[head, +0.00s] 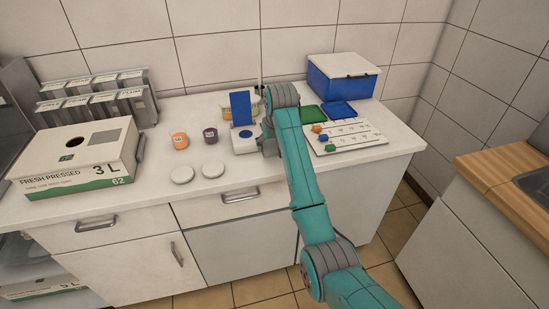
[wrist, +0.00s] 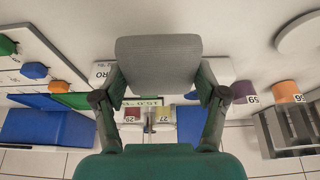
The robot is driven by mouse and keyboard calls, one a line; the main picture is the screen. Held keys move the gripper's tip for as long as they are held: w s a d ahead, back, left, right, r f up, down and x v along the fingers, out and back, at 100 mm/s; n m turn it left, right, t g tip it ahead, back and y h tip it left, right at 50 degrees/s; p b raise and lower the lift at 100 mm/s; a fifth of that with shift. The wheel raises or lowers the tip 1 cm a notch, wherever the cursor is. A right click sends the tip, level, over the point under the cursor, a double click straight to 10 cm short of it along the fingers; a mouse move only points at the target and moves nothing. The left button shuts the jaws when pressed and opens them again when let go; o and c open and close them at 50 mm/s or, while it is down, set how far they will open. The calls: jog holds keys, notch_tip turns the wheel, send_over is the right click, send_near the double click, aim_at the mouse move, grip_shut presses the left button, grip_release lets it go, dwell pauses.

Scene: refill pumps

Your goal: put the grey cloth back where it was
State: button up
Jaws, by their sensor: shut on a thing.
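The grey cloth (wrist: 158,62) is a flat, folded-looking pad with rounded corners, held between the two fingers of my gripper (wrist: 160,80) in the wrist view. The fingers close on it from both sides. White counter surface shows around it, but I cannot tell whether the cloth touches anything below.
An orange jar (head: 180,140), a purple jar (head: 210,136) and two white discs (head: 198,172) stand left. A large carton (head: 75,160) is further left. Right of my arm are a board with coloured pieces (head: 350,137), green and blue trays (head: 338,108) and a lidded blue box (head: 342,85).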

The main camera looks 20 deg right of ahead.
aim_at(272, 163)
jog(key=shift+f, duration=2.45)
jog(key=shift+f, duration=0.1)
jog(key=o, duration=0.9)
jog(key=shift+o, duration=0.2)
jog(key=v, duration=1.2)
jog(key=shift+s, duration=0.1)
